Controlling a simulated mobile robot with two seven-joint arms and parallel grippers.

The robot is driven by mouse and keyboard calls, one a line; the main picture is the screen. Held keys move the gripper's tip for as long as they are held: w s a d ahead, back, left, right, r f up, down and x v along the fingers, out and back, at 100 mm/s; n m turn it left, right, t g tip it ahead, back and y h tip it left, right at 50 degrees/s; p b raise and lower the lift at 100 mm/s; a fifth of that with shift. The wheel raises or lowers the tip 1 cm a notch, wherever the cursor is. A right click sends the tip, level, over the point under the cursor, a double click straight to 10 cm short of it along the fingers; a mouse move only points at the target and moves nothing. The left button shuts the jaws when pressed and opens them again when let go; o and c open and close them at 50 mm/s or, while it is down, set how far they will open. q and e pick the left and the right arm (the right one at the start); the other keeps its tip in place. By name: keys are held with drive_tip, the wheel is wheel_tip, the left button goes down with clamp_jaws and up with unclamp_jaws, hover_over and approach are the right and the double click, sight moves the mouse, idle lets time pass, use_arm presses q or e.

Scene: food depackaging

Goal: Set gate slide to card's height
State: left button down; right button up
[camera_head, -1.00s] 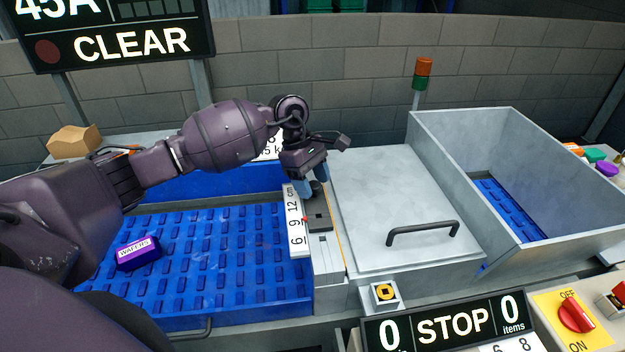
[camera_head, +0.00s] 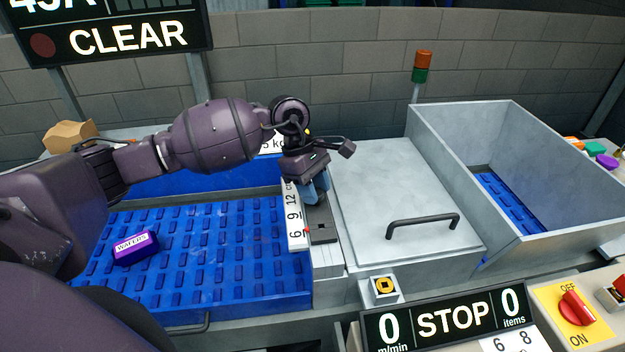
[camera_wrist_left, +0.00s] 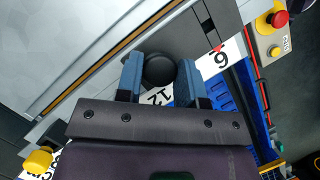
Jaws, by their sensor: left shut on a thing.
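The gate slide (camera_head: 322,232) is a dark block on a pale metal rail, beside a white scale (camera_head: 294,222) marked 6, 9 and 12 cm. My left gripper (camera_head: 314,190) is shut on the slide's round black knob (camera_wrist_left: 158,70), with a blue finger on each side. A white card (camera_head: 515,341) at the bottom edge shows a 6 and an 8; the rest is cut off. Another white card (camera_head: 272,146) is mostly behind my left arm. My right gripper is not in view.
A purple wafers pack (camera_head: 136,247) lies on the blue belt (camera_head: 230,270) at left. A grey lid with a black handle (camera_head: 423,226) and an open metal bin (camera_head: 545,205) are at right. The front panel (camera_head: 440,319) reads STOP.

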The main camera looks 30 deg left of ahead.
use_arm(q)
drive_tip(key=shift+s+d, duration=0.15)
drive_tip(key=shift+s, duration=0.05)
drive_tip(key=shift+f, duration=0.1)
drive_tip(key=c, duration=1.1)
unclamp_jaws()
drive_tip(key=o, duration=0.3)
drive_tip(key=shift+s+d, duration=0.1)
drive_tip(key=shift+s, duration=0.05)
drive_tip(key=shift+o, duration=0.2)
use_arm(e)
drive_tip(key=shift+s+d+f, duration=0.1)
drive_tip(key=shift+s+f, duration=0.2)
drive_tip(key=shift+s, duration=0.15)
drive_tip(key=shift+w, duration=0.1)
